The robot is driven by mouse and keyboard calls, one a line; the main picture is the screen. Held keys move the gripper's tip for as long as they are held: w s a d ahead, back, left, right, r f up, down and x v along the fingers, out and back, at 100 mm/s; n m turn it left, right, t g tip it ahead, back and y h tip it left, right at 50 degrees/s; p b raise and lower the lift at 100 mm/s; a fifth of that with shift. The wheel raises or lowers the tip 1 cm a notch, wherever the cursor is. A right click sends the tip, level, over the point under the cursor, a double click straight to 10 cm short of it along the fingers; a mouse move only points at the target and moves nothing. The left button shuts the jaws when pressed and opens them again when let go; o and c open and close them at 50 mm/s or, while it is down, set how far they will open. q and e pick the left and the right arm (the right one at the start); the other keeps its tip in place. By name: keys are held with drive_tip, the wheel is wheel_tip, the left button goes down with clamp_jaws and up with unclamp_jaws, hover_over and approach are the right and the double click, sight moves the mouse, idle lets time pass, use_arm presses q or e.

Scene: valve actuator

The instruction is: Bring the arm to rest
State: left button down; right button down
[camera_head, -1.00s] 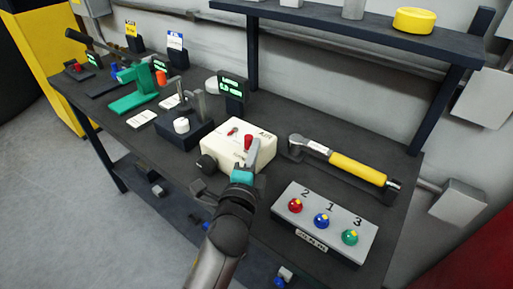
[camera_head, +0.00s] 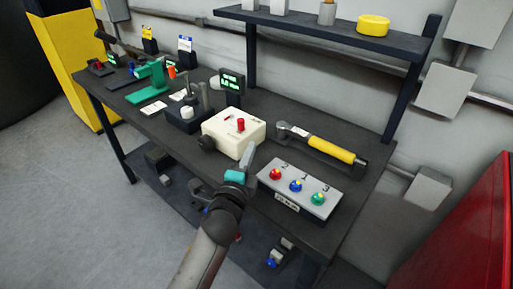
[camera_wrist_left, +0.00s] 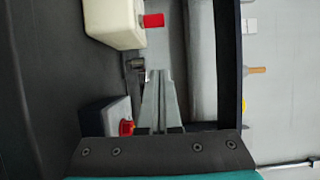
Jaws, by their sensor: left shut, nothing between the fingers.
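My left gripper (camera_head: 248,157) is shut and empty. It hangs near the front edge of the workbench (camera_head: 112,109), between a cream box (camera_head: 229,142) and a grey panel (camera_head: 303,178). The cream box has a red knob (camera_head: 240,124) on top and a dark round knob on its side. In the left wrist view the gripper fingers (camera_wrist_left: 158,75) are together, with the cream box (camera_wrist_left: 112,20) and its red knob (camera_wrist_left: 153,20) beyond them and apart. My right gripper is not in view.
The grey panel carries red, blue and green buttons. A yellow-handled wrench (camera_head: 328,147) lies behind it. A green fixture (camera_head: 149,77) and a dark block (camera_head: 187,116) stand left of the box. A shelf (camera_head: 320,32) runs above. The floor at left is clear.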

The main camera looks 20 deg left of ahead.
use_arm(q)
drive_tip(key=shift+s+a+f+n+y, duration=0.25)
drive_tip(key=shift+a+f+n+y, duration=0.05)
drive_tip(key=shift+n, duration=0.1)
drive_tip(key=s+d+f+n+g+h, duration=0.1)
drive_tip(key=s+f+n+g, duration=0.35)
drive_tip(key=s, duration=0.45)
drive_tip(key=s+d+f+n+g, duration=0.1)
drive_tip(key=s+f+n+g, duration=0.3)
drive_tip(key=s, duration=0.6)
drive_tip(key=s+d+f+n+g+h, duration=0.1)
drive_tip(key=s+f+n+g, duration=0.2)
drive_tip(key=s+n+g, duration=0.45)
drive_tip(key=s+f+m, duration=0.1)
drive_tip(key=s+f, duration=0.1)
drive_tip(key=f, duration=0.9)
drive_tip(key=s+f+m, duration=0.1)
drive_tip(key=s+f, duration=0.1)
drive_tip(key=f, duration=0.9)
drive_tip(key=s+a+f+g, duration=0.1)
drive_tip(key=s+a+f, duration=0.2)
drive_tip(key=s+f, duration=1)
drive_tip(key=shift+s+f, duration=0.35)
drive_tip(key=shift+s, duration=0.75)
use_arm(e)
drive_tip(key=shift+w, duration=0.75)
